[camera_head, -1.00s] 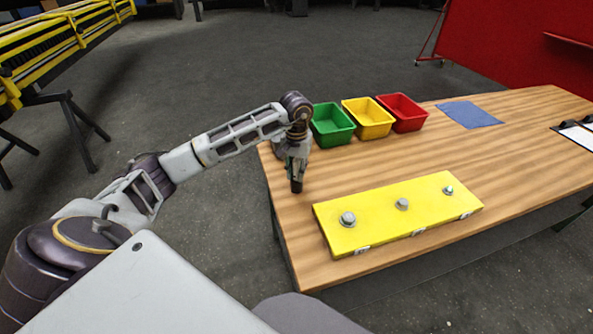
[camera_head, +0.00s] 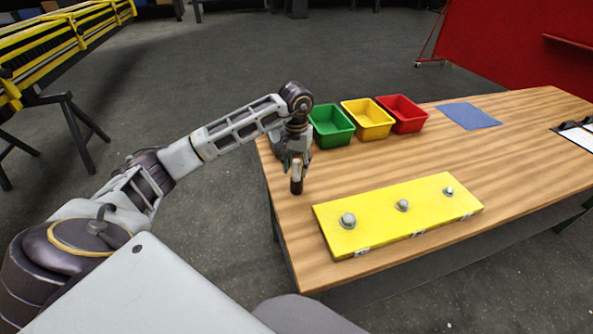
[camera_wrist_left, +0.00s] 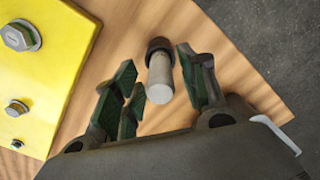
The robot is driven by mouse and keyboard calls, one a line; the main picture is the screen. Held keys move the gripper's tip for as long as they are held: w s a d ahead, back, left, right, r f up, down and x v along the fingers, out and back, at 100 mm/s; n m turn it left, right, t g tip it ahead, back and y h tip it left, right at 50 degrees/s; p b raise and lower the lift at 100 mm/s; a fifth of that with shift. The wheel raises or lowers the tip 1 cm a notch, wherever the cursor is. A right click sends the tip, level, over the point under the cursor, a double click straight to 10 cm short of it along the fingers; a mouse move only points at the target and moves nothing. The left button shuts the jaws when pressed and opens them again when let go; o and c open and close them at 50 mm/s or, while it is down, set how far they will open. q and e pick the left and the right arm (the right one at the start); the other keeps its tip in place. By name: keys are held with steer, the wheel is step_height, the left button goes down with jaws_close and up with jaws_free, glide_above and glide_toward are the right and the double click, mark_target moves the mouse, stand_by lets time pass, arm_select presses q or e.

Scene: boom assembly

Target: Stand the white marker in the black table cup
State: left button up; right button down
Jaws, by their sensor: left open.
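The white marker (camera_wrist_left: 159,82) stands upright in the black table cup (camera_wrist_left: 160,46), with its pale end toward the left wrist camera. In the head view the cup (camera_head: 296,187) is a small dark shape on the table near its left end, with the marker (camera_head: 297,171) above it. My left gripper (camera_head: 296,162) is just above the cup. In the left wrist view its fingers (camera_wrist_left: 158,80) are spread on either side of the marker, with gaps visible, so it is open and empty. My right gripper is not in view.
A yellow plate (camera_head: 385,220) with bolts (camera_head: 347,220) lies on the wooden table (camera_head: 520,150) right of the cup. Green (camera_head: 331,127), yellow (camera_head: 368,120) and red (camera_head: 403,114) bins stand behind. A blue cloth (camera_head: 468,116) and a clipboard (camera_head: 580,135) lie farther right.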

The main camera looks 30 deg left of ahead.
arm_select(q)
steer(key=shift+r+b, duration=0.5)
steer(key=shift+r, duration=4.2)
steer(key=shift+s+f, duration=0.1)
steer(key=shift+s, duration=0.05)
